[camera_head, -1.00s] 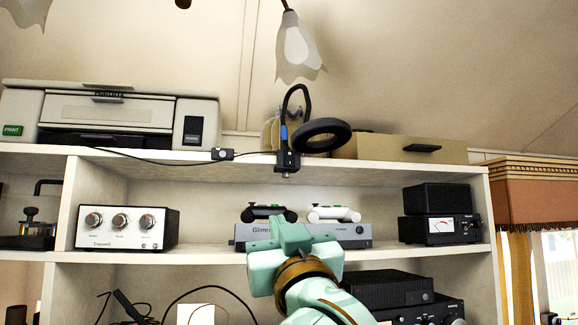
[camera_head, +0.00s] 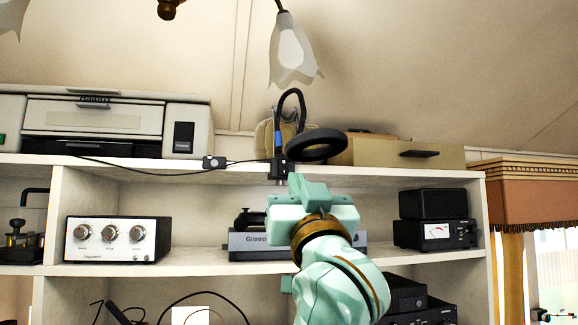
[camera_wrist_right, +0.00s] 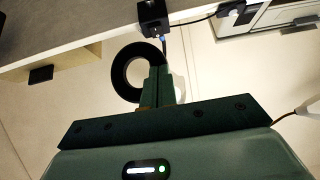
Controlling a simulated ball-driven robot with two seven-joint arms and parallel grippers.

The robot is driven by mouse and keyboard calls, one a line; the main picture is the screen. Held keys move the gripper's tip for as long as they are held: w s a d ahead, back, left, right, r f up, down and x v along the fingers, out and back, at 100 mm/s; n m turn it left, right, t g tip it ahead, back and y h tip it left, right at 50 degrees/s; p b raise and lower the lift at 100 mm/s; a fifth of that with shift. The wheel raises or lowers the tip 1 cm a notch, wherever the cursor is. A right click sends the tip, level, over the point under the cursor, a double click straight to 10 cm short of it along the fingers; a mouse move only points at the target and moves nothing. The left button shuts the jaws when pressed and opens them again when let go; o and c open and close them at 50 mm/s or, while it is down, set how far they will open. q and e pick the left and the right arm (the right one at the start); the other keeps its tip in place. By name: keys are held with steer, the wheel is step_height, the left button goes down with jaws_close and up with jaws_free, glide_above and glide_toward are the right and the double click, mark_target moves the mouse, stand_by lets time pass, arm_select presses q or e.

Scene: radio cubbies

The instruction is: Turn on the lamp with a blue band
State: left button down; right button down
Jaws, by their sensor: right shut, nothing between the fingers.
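A black ring lamp with a blue band (camera_head: 280,136) on its curved neck is clamped to the edge of the top shelf. Its ring head (camera_head: 318,145) hangs to the right of the clamp (camera_head: 280,168). A small inline switch (camera_head: 214,162) sits on its cord along the shelf edge, left of the clamp. My right gripper (camera_head: 297,181) is shut and empty, just below the clamp and ring in the head view. In the right wrist view, the fingers (camera_wrist_right: 160,84) overlap the ring head (camera_wrist_right: 120,72), with the switch (camera_wrist_right: 231,9) at upper right. My left gripper is out of view.
A printer (camera_head: 95,122) stands on the top shelf at left, and a beige box (camera_head: 380,151) at right. A silver unit with three knobs (camera_head: 117,239) and a black metered unit (camera_head: 436,234) are on the shelf below. A flower-shaped lamp (camera_head: 292,55) hangs above.

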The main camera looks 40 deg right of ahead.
mark_target(284, 175)
steer(key=shift+w+d+r+p, duration=0.35)
steer(key=shift+w+d, duration=0.25)
steer(key=shift+w, duration=0.45)
steer(key=shift+w+d+r+p, duration=0.3)
steer(key=shift+w+d, duration=0.25)
steer(key=shift+w, duration=0.5)
steer(key=shift+w+d+r+p, duration=0.3)
steer(key=shift+w+d, duration=0.3)
steer(key=shift+w, duration=0.45)
steer(key=shift+w+f, duration=0.1)
steer(key=shift+w+d+f, duration=0.1)
steer(key=shift+w+d, duration=0.05)
steer(key=shift+w, duration=0.1)
steer(key=shift+w+f, duration=0.1)
